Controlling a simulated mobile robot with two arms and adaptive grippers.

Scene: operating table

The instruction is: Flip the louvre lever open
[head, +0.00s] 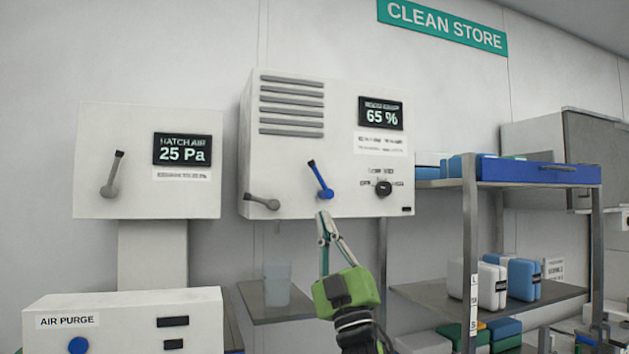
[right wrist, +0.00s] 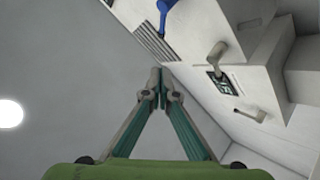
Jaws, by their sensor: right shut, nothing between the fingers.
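The middle white wall box (head: 290,175) has louvre slats (head: 292,105) at its upper left. Below them is a blue lever (head: 320,180), tilted with its wide end down and to the right. A grey lever (head: 262,202) lies nearly flat at the box's lower left corner. In the right wrist view the blue lever (right wrist: 165,15), slats (right wrist: 155,44) and grey lever (right wrist: 216,56) show near the top. My right gripper (head: 322,215) is shut and empty, its tips pointing up just below the blue lever in the picture; they look apart. My left gripper is out of view.
A left box (head: 95,160) carries another grey lever (head: 113,175) and a display. A black knob (head: 383,188) sits right of the blue lever. A small shelf (head: 255,300) with a clear cup (head: 277,285) is left of my right gripper; a rack (head: 470,240) stands right.

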